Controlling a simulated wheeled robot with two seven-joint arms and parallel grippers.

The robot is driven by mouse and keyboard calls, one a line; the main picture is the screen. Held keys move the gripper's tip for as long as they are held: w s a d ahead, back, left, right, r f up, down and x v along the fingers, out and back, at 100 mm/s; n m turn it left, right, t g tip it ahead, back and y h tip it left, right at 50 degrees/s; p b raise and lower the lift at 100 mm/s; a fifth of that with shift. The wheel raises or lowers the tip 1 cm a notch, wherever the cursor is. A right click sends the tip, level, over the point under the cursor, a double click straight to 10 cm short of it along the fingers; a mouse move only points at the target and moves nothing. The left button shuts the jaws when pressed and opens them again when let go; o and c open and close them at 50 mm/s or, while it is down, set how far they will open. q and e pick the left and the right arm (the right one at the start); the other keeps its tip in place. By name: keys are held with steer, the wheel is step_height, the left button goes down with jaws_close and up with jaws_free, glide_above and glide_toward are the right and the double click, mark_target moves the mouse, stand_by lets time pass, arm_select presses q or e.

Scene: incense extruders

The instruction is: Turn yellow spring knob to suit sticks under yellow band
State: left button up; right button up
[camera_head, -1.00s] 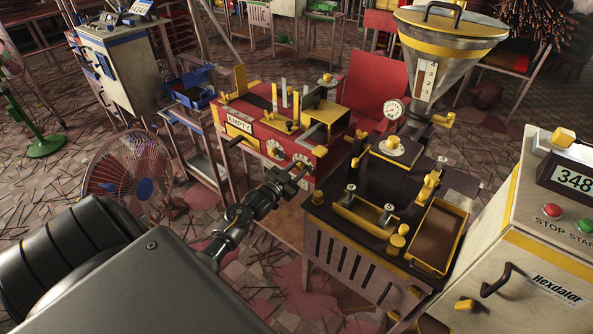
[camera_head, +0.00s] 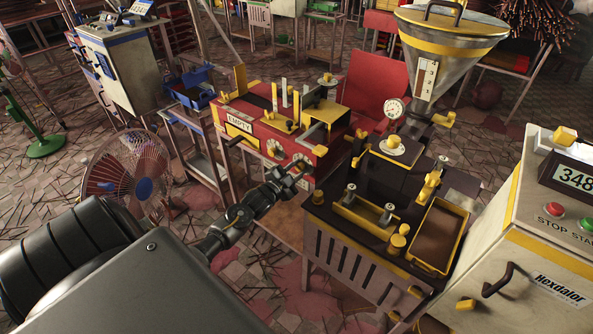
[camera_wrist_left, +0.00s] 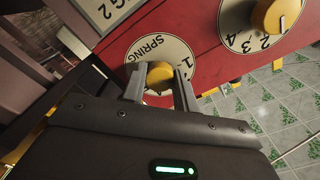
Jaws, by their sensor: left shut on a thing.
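The yellow spring knob (camera_wrist_left: 160,76) sits on a round white dial plate lettered SPRING (camera_wrist_left: 150,50), on the red front face in the left wrist view. My left gripper (camera_wrist_left: 160,88) is shut on this knob, one finger at each side. The fingers hide part of the dial, and I cannot read the setting surely. In the head view my left gripper (camera_head: 287,176) reaches the front of the red machine (camera_head: 320,152), near its white dials. My right gripper is not in view. I cannot make out sticks under a yellow band.
A second yellow knob (camera_wrist_left: 274,14) is close by on the right in the left wrist view. The dark extruder table (camera_head: 345,245) with yellow trays stands right of my left arm. A fan (camera_head: 130,175) stands to the left. An EMPTY sign (camera_head: 239,123) is on the red machine.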

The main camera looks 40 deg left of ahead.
arm_select(q)
steer(key=shift+m, duration=0.6)
steer(key=o, duration=1)
steer(key=shift+c, duration=0.2)
steer(key=s, duration=1.1)
steer(key=shift+b, duration=0.45)
steer(key=shift+d, duration=0.1)
